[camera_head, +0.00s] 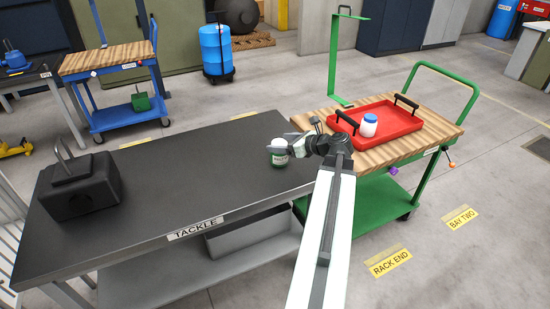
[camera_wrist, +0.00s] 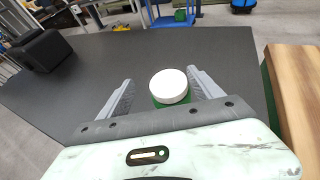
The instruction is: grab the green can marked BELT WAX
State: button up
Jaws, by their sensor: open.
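A green can with a white lid (camera_head: 279,153) stands upright near the right end of the dark table marked TACKLE (camera_head: 190,176). Its label is too small to read. In the wrist view the can (camera_wrist: 170,86) sits between the two grey fingers, closer to the right one. My gripper (camera_head: 290,147) is open around the can, and the fingers do not visibly press on it. The lower part of the can is hidden in the wrist view by the gripper's front edge.
A black block with a handle (camera_head: 82,185) stands at the table's left end. The table's middle is clear.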

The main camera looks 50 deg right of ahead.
aim_at(274, 143)
jog(key=shift+w+d+f, duration=0.1)
jog(key=shift+w+f, duration=0.25)
jog(key=shift+w, duration=0.1)
jog(key=shift+w+d+f+b, duration=0.15)
jog(key=shift+d+f+b, duration=0.05)
jog(key=shift+b, duration=0.1)
jog(key=x, duration=0.1)
jog(key=b+x, duration=0.2)
jog(key=x, duration=0.1)
jog(key=shift+d+f, duration=0.25)
jog(key=shift+d, duration=0.05)
jog(key=shift+w, duration=0.15)
jog(key=shift+r, duration=0.1)
grip_shut()
